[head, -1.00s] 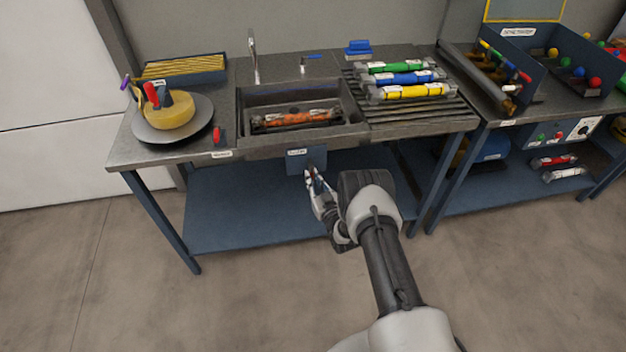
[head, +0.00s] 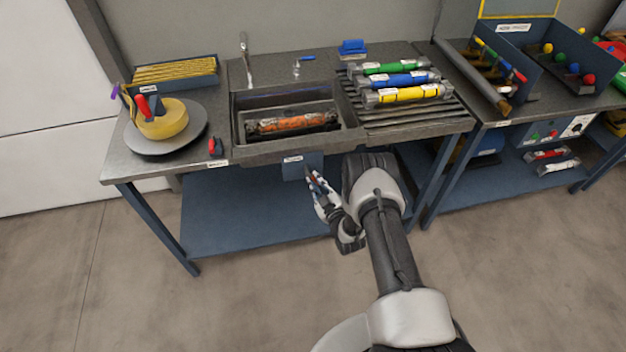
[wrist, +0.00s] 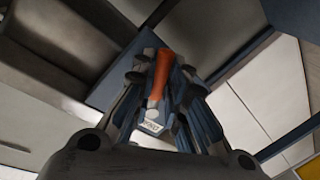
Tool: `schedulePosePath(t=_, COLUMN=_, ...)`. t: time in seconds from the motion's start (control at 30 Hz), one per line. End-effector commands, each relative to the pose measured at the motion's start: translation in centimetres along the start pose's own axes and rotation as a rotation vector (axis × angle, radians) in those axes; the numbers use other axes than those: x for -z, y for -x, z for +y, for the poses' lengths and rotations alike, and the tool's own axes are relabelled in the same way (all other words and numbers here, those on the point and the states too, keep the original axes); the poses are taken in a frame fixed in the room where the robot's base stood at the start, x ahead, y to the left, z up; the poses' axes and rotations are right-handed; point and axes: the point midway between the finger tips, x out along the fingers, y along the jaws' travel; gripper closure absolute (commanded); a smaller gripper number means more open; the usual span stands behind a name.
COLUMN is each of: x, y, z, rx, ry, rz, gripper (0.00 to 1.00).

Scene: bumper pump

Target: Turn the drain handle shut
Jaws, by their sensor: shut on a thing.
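The drain handle (wrist: 163,72) is an orange-red lever with a pale metal end, seen in the wrist view. It lies between the fingers of my gripper (wrist: 160,95), which are shut on it. A white label below it in the wrist view marks a blue-grey part. In the head view, my gripper (head: 314,181) is at the lower part of the blue drain panel (head: 300,170), under the sink's front edge. The handle is mostly hidden there by the fingers. The sink (head: 240,125) above holds a dirty orange cylinder (head: 292,123).
A drying rack (head: 420,118) with green, blue and yellow cylinders stands right of the sink. A round grey plate with a yellow pad (head: 165,122) is at the left. The blue lower shelf (head: 240,215) is empty below my gripper.

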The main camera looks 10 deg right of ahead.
Motion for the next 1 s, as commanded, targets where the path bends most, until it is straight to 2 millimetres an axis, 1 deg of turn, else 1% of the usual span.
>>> schedulePosePath(t=0.33, x=0.4, y=0.3, z=1.5, rx=0.001, ry=0.321, rz=-0.067, gripper=1.0)
schedulePosePath(t=0.7, x=1.3, y=0.6, z=2.8, rx=0.002, ry=0.659, rz=-0.133, gripper=1.0)
schedulePosePath(t=1.0, x=2.0, y=0.7, z=3.5, rx=0.001, ry=0.872, rz=-0.176, gripper=1.0)
